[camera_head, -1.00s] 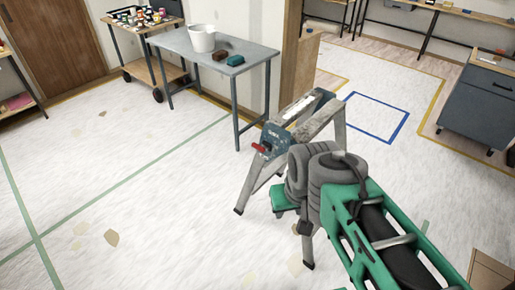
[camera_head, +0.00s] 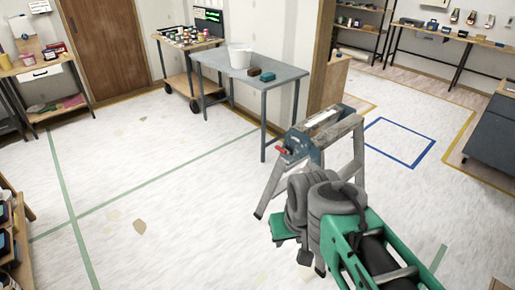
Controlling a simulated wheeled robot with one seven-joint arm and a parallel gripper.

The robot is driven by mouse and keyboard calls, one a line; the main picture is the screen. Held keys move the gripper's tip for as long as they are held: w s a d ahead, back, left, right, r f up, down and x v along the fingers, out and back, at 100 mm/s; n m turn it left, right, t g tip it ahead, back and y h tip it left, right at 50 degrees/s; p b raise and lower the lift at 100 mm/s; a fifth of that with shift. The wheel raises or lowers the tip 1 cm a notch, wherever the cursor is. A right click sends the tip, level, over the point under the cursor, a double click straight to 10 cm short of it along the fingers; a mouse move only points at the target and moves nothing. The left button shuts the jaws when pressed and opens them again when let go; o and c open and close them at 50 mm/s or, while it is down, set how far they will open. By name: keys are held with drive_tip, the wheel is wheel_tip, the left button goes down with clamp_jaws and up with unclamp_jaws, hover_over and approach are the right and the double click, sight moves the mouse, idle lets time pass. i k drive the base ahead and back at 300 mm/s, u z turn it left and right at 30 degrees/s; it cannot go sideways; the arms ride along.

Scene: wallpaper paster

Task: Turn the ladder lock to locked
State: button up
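A small stepladder with grey metal legs and a blue top cap (camera_head: 301,147) stands on the floor right of centre. A small red lever (camera_head: 281,150), which looks like the ladder lock, sticks out from the left side of the cap. I cannot tell its setting. My green and grey arm reaches in from the lower right in front of the ladder and covers part of its legs. My gripper (camera_head: 287,226) is at the arm's end, below the red lever and apart from it in the picture. Its fingers are not clear.
A grey table (camera_head: 277,80) with a white bucket (camera_head: 240,57) and two small blocks stands behind the ladder. A wheeled wooden cart (camera_head: 178,78) is beyond it. A wall end (camera_head: 329,65) stands behind the ladder. The floor to the left is clear.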

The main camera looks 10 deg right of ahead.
sight(284, 150)
drive_tip(key=u, duration=0.75)
drive_tip(key=i, duration=0.8)
drive_tip(key=u, duration=0.6)
drive_tip(key=i, duration=0.9)
drive_tip(key=z, duration=0.9)
drive_tip(key=i, duration=0.85)
drive_tip(key=z, duration=0.8)
